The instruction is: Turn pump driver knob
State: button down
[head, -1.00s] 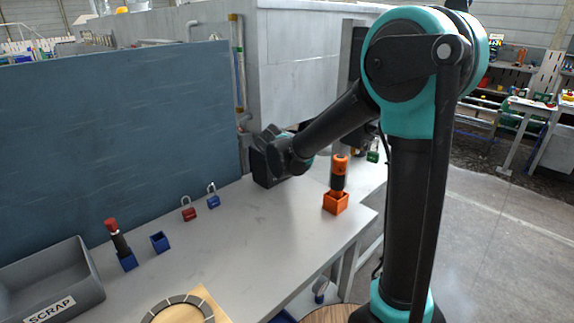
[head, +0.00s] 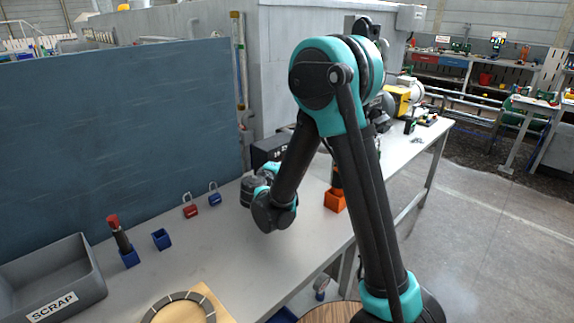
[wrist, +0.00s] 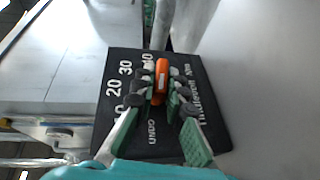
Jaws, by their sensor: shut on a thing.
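A black box with white numbers, 20 and 30 among them, and some lettering (wrist: 190,135) fills the middle of the wrist view. An orange knob (wrist: 161,72) stands out from its face. My gripper (wrist: 160,94) has its fingertips closed on the two sides of the knob. In the head view the black box (head: 268,150) stands at the back of the bench, partly behind my arm. The knob and fingertips are hidden there.
Red (head: 190,211) and blue (head: 214,199) padlocks, a blue holder with a red-topped driver (head: 120,235), an empty blue holder (head: 160,240) and a scrap bin (head: 75,280) lie left.

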dwell(0.5)
jog(key=c, duration=1.6)
grip_release()
jog(key=shift+o, duration=0.2)
jog(key=v, duration=1.2)
jog(key=shift+f, duration=0.1)
